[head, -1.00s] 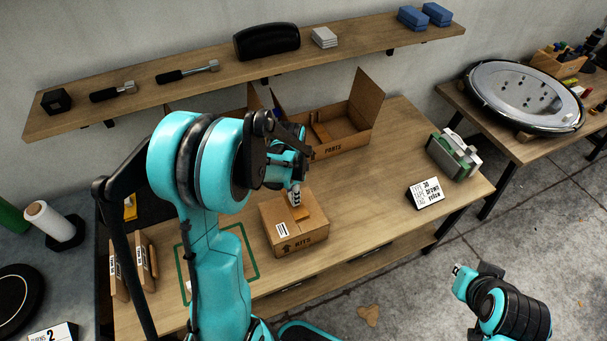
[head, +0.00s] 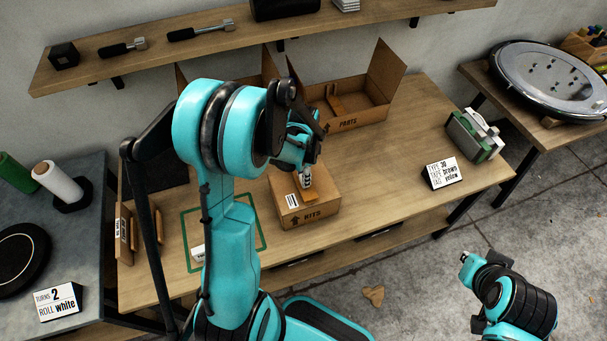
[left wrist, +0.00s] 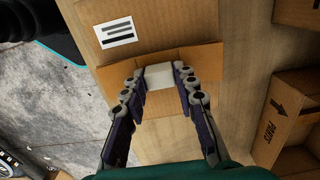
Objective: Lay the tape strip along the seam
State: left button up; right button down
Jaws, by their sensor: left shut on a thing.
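The closed cardboard box marked KITS (head: 292,215) stands on the workbench, its white label showing on top in the left wrist view (left wrist: 115,33). My left gripper (head: 306,184) is over the box top, pointing down. In the left wrist view, its fingers (left wrist: 160,78) are shut on a pale block-like piece at a brown strip (left wrist: 120,70), which looks like the tape strip. The strip lies crosswise over the box top; I cannot tell whether it touches it. The seam is mostly hidden. My right gripper (head: 465,258) is away from the bench at lower right, its jaws unclear.
An open PARTS box (head: 362,105) stands behind. A sign (head: 441,173) reading tape brown and a green-and-white device (head: 474,135) stand at the bench's right. A green outlined frame (head: 262,232) lies left of the KITS box. Bare bench lies between box and sign.

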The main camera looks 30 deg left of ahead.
pick_arm(q)
jog(key=shift+f+b, duration=0.3)
jog(key=shift+f, duration=0.25)
jog(key=o, duration=0.9)
jog(key=shift+r, duration=0.15)
notch_tip(320, 180, up, 12)
jog(key=shift+s+f, duration=0.1)
jog(key=shift+f, duration=0.1)
